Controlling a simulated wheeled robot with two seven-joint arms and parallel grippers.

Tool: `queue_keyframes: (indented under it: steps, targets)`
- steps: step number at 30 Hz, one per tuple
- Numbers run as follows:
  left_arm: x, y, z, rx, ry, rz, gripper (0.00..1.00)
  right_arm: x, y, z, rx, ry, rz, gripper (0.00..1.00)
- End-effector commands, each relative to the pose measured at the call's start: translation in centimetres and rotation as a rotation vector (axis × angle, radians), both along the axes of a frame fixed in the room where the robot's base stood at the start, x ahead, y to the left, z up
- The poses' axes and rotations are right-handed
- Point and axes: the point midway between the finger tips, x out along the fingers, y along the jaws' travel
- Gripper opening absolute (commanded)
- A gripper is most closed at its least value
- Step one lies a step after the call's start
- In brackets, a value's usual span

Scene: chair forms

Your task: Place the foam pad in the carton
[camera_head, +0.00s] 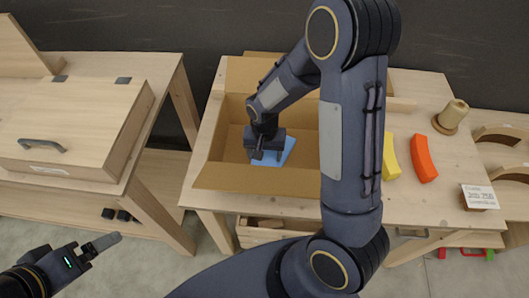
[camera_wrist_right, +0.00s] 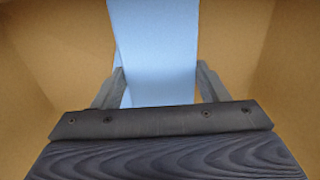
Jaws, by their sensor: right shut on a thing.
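The foam pad (camera_head: 288,150) is a flat light-blue piece inside the open carton (camera_head: 245,180). My right gripper (camera_head: 262,156) reaches down into the carton and is shut on the pad. In the right wrist view the blue pad (camera_wrist_right: 155,50) stands out between the two fingers (camera_wrist_right: 160,88), with brown carton walls (camera_wrist_right: 50,50) around it. Whether the pad touches the carton floor I cannot tell. My left gripper (camera_head: 103,245) is low at the left, away from the table; its jaw opening is not clear.
A yellow curved block (camera_head: 391,158) and an orange one (camera_head: 424,158) lie right of my right arm. A wooden peg (camera_head: 451,116) and a label card (camera_head: 480,196) are farther right. A wooden chest (camera_head: 75,125) stands on the left table. My right arm hides part of the carton.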

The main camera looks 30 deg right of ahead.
Motion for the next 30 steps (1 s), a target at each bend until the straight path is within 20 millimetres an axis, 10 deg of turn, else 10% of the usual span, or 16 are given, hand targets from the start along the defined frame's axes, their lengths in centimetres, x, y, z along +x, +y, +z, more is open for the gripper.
queue_keyframes:
  steps: [3, 4, 9, 20, 30]
  targets:
    - [0.0, 0.0, -0.5, 0.000, 0.000, 0.000, 0.89, 0.0, 0.0, -0.5, 0.000, 0.000, 0.000, 0.46]
    - [0.0, 0.0, -0.5, 0.000, 0.000, 0.000, 0.89, 0.0, 0.0, -0.5, 0.000, 0.000, 0.000, 0.68]
    - [0.0, 0.0, -0.4, 0.000, 0.000, 0.000, 0.89, 0.0, 0.0, -0.4, 0.000, 0.000, 0.000, 0.89]
    - [0.0, 0.0, 0.4, 0.000, 0.000, 0.000, 0.89, 0.0, 0.0, 0.4, 0.000, 0.000, 0.000, 0.89]
    - [0.0, 0.0, 0.6, 0.000, 0.000, 0.000, 0.89, 0.1, 0.1, 6.7, 0.001, -0.008, 0.001, 0.89]
